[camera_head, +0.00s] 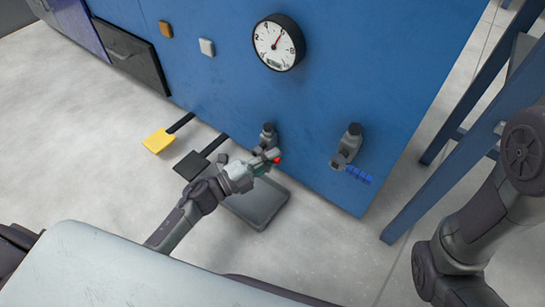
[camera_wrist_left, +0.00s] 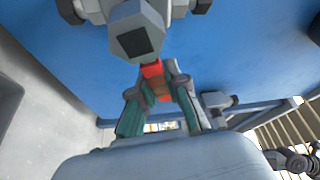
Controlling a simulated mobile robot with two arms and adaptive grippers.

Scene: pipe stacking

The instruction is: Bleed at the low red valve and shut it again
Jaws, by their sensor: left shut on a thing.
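The red valve handle (camera_head: 277,160) sits low on the blue panel, on a grey valve body (camera_head: 268,136). My left gripper (camera_head: 264,163) is at the valve and shut on the red handle, covering most of it in the head view. In the left wrist view the red handle (camera_wrist_left: 155,78) shows between the two fingers (camera_wrist_left: 160,95), below the grey valve spout (camera_wrist_left: 138,35). The pressure gauge (camera_head: 278,43) is above on the panel, its red needle pointing to the upper right. My right gripper is out of view.
A second valve with a blue handle (camera_head: 358,175) is on the right. A dark grey tray (camera_head: 268,205) lies on the floor below. A yellow pedal (camera_head: 158,141) and a black pedal (camera_head: 191,165) stick out at the left. Blue frame posts (camera_head: 440,170) stand at right.

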